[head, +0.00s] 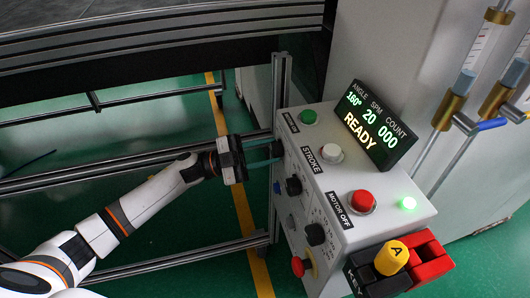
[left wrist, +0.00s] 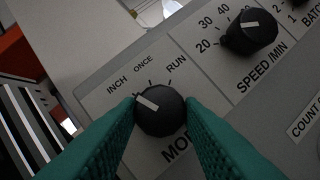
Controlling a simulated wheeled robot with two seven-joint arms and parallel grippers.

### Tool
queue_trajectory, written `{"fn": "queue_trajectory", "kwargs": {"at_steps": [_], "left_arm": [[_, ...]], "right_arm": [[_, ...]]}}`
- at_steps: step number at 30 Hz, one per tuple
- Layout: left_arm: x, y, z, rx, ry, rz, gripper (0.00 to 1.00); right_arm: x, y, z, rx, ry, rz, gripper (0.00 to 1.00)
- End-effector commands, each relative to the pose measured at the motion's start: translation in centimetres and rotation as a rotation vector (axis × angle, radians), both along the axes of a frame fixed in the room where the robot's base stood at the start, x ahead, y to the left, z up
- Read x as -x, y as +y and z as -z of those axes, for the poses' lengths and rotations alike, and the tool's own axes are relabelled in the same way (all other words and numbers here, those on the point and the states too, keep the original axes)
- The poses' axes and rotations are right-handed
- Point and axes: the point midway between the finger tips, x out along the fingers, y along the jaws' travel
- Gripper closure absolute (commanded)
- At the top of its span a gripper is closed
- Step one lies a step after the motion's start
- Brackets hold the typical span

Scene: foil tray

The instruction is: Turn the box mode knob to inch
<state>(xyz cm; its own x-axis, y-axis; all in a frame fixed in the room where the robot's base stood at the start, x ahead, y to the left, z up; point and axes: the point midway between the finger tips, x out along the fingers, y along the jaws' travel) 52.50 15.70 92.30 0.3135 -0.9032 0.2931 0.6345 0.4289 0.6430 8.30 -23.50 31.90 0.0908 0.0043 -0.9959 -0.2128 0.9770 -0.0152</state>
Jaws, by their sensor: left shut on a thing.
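The box mode knob (left wrist: 160,110) is round and black with a white pointer mark, on the grey panel. The mark points up and left, toward the INCH label (left wrist: 117,87); ONCE (left wrist: 143,65) and RUN (left wrist: 176,64) lie further right. My left gripper (left wrist: 162,112) has its green fingers on both sides of the knob, shut on it. In the head view my left gripper (head: 277,152) reaches the left face of the control box (head: 335,195), and the knob is hidden there. My right gripper is not in view.
A speed knob (left wrist: 250,32) is up and right of the mode knob. The box carries a display (head: 376,125) reading READY, a green button (head: 308,117), a white button (head: 332,153), a red button (head: 362,201) and a red knob (head: 299,266) low down. Metal rails (head: 130,168) run behind my left arm.

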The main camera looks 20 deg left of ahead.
Motion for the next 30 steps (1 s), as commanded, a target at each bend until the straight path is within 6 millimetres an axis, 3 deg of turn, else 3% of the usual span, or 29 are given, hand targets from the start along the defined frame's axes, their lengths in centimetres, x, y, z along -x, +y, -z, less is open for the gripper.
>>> {"fn": "queue_trajectory", "kwargs": {"at_steps": [8, 9, 13, 23, 30], "left_arm": [[0.0, 0.0, 0.1, -0.002, 0.001, 0.001, 0.89], [0.0, 0.0, 0.1, -0.002, 0.001, 0.001, 0.65], [0.0, 0.0, 0.1, -0.002, 0.001, 0.001, 0.44], [0.1, 0.3, 0.2, -0.001, 0.001, 0.000, 0.44], [1.2, 3.7, 1.6, -0.004, 0.003, -0.003, 0.44]], "right_arm": [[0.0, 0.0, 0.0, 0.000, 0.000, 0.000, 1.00], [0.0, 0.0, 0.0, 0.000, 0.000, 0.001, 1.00], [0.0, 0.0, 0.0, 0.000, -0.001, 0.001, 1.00], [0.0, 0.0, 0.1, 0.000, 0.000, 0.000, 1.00], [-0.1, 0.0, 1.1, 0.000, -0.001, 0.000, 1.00]]}}
